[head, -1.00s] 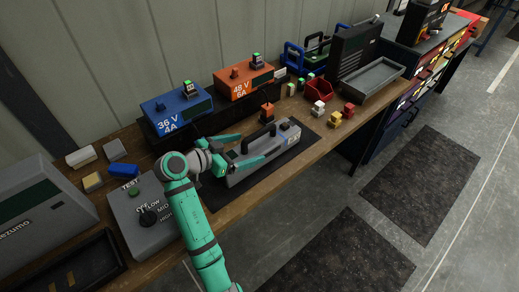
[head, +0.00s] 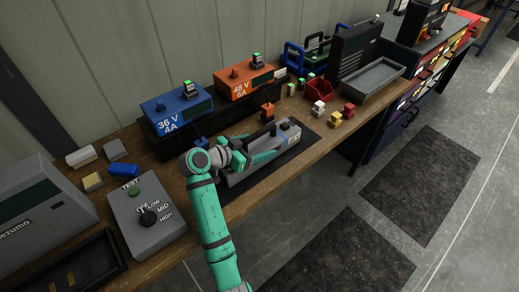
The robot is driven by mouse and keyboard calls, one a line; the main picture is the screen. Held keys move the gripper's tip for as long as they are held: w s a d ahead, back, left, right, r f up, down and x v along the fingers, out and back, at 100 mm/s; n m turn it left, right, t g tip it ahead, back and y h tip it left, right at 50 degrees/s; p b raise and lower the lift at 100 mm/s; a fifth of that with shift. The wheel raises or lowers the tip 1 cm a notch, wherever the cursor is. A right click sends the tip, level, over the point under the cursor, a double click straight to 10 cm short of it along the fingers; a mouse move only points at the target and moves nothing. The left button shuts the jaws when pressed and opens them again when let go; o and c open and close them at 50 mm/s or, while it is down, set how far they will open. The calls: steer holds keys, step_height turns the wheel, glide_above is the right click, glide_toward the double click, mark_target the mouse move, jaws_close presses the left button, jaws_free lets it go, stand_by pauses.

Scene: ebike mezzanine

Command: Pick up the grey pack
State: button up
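The grey pack (head: 238,179) lies on a dark mat on the wooden bench. It is long and low, with a black handle and dark fittings on top. My gripper (head: 272,145) reaches over the pack from its left end. Its two green fingers are spread, one toward the far side and one toward the near side of the pack's top. The handle is partly hidden by the fingers. I cannot tell whether they touch the pack.
A blue charger (head: 178,110) and an orange charger (head: 243,83) stand behind the pack. A grey test box (head: 145,210) with a knob is at left. A red bin (head: 319,90), small coloured blocks and a grey tray (head: 372,79) are to the right.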

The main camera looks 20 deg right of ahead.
steer(key=c, duration=1)
steer(key=shift+r, duration=0.3)
steer(key=c, duration=0.4)
steer(key=shift+r, duration=0.15)
